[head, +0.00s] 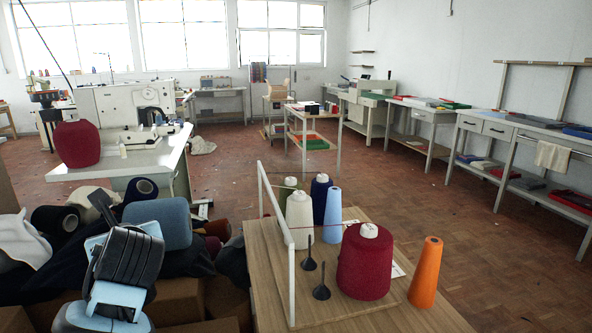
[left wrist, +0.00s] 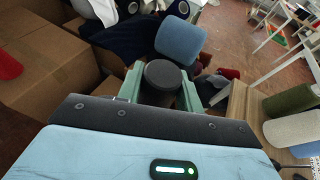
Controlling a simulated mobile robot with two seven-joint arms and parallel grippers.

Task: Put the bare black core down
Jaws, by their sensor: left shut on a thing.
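My left gripper (left wrist: 163,92) is shut on a black core (left wrist: 163,74), a plain dark cylinder with no yarn on it, seen end-on between the pale green fingers. In the head view my left gripper's dark body (head: 125,262) is at the lower left, in front of the heap of spools and cloth; its fingers and the core are hard to make out there. In the left wrist view the core is above the dark heap, left of the wooden table (left wrist: 236,112). I cannot tell how high it is. My right gripper is not in view.
A blue spool (head: 166,222) and a black spool (head: 56,219) lie in the heap, with cardboard boxes (head: 178,300) below. The table (head: 350,315) carries a white frame (head: 290,262), a crimson cone (head: 365,265), an orange cone (head: 425,272), other cones and two black pegs (head: 321,292).

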